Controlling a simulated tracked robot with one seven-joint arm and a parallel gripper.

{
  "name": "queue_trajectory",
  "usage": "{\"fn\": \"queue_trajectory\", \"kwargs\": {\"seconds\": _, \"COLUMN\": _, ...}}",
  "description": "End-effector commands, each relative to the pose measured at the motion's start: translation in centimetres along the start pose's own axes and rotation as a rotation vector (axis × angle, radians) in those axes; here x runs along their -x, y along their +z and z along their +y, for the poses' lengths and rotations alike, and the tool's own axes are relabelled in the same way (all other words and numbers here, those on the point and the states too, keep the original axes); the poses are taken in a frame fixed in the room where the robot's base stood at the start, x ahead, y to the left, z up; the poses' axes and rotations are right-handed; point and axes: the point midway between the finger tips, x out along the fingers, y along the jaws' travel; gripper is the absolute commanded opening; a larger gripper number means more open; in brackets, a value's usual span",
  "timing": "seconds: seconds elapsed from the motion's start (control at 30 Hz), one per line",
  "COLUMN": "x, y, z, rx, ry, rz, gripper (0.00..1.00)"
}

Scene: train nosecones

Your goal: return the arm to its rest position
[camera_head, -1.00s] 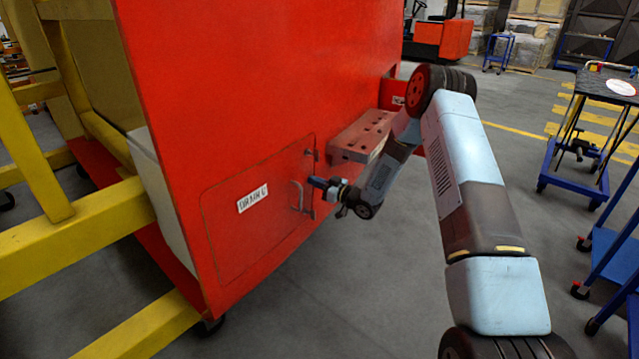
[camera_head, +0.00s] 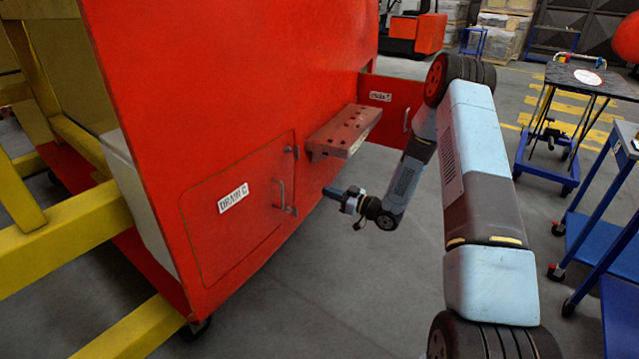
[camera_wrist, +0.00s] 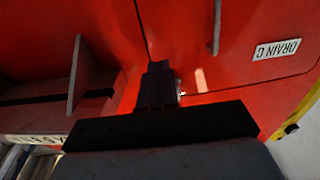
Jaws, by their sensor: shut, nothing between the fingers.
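My gripper (camera_head: 330,191) is at the end of my bent arm, in front of the red nosecone (camera_head: 210,90), a short way right of the hatch labelled DRAIN C (camera_head: 232,198). The fingers are shut and empty, pointing left toward the panel, apart from the hatch handle (camera_head: 282,193). The hatch is closed. In the wrist view the dark fingers (camera_wrist: 159,84) are together in front of the red surface, and the DRAIN C label (camera_wrist: 277,49) shows at the upper right.
A ledge with holes (camera_head: 343,132) juts from the red panel above my gripper. Behind it a labelled red door (camera_head: 392,106) stands out from the panel. A yellow frame (camera_head: 75,240) is at left. Blue carts (camera_head: 546,165) stand at right. Grey floor between is clear.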

Motion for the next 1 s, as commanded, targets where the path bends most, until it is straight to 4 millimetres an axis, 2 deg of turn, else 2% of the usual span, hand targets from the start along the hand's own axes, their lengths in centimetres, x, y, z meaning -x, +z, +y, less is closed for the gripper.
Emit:
{"fn": "queue_trajectory", "kwargs": {"seconds": 0.17, "x": -0.1, "y": -1.5, "z": 0.8, "rx": 0.035, "ry": 0.025, "rz": -0.054, "gripper": 0.0}}
{"fn": "queue_trajectory", "kwargs": {"seconds": 0.37, "x": -0.4, "y": -5.4, "z": 2.7, "rx": 0.111, "ry": 0.103, "rz": -0.197, "gripper": 0.0}}
{"fn": "queue_trajectory", "kwargs": {"seconds": 0.57, "x": 0.4, "y": -9.7, "z": 4.4, "rx": 0.172, "ry": 0.206, "rz": -0.341, "gripper": 0.0}}
{"fn": "queue_trajectory", "kwargs": {"seconds": 0.8, "x": 2.3, "y": -15.2, "z": 5.4, "rx": 0.213, "ry": 0.341, "rz": -0.493, "gripper": 0.0}}
{"fn": "queue_trajectory", "kwargs": {"seconds": 1.0, "x": 4.8, "y": -19.9, "z": 5.3, "rx": 0.222, "ry": 0.46, "rz": -0.603, "gripper": 0.0}}
